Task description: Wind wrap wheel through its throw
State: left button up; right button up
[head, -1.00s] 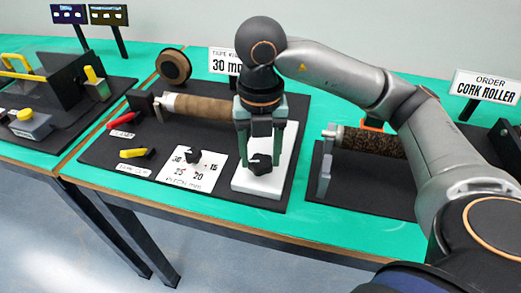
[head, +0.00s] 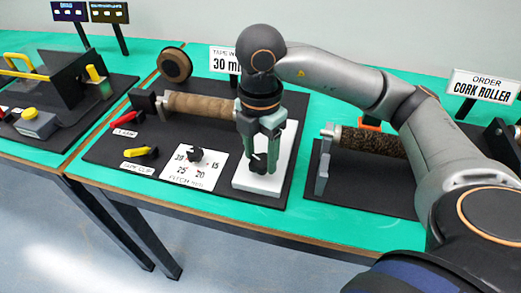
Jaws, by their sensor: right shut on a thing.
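The wrap wheel appears to be the small black knob (head: 257,165) on the white block (head: 249,186) at the right of the middle black board. My right gripper (head: 265,162) points down over it and is shut on it. The green fingers hide part of the knob. A brown wrapped roller (head: 200,105) lies level behind and to the left, its right end hidden by my gripper. My left gripper is not in view.
A pitch dial (head: 195,156) on a white plate, a yellow-and-black lever (head: 142,152) and a red lever (head: 118,116) lie to the left. A tape disc (head: 174,66) stands behind. A cork roller station (head: 372,141) is to the right.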

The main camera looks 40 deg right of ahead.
aim_at(260, 160)
jog(key=shift+m, duration=0.4)
jog(key=o, duration=1.4)
jog(key=shift+c, duration=0.2)
pick_arm(q)
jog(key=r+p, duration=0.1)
jog(key=p, duration=0.1)
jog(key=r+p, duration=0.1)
jog(key=p, duration=0.1)
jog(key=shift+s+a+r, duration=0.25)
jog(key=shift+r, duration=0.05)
pick_arm(e)
notch_tip(260, 160, up, 12)
jog(key=shift+r, duration=0.25)
